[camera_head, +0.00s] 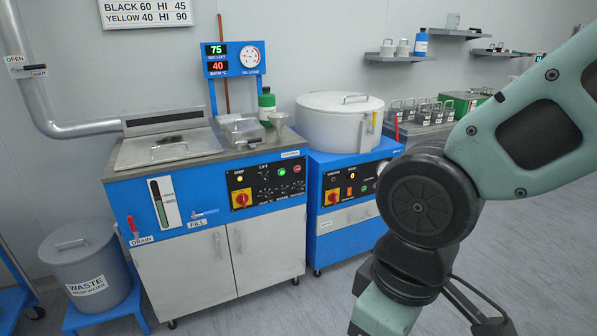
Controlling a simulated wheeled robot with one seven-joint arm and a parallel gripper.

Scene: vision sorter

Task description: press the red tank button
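The blue tank cabinet (180,225) stands at the left centre with a grey lid on top. Its black control panel (266,187) faces me. A small round red button (297,169) sits at the panel's upper right, beside a lit green button (282,171). A yellow light (240,177) is at the panel's upper left, above a red knob on a yellow plate (241,198). Nothing covers the red button. My arm fills the right foreground, apart from the tank; my gripper's fingertips do not show.
A second blue unit (325,238) with a white round drum (338,125) stands right of the tank, partly behind my arm. A grey waste bin (86,262) stands at the left. A red drain lever (132,226) sticks out from the tank. The floor in front is clear.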

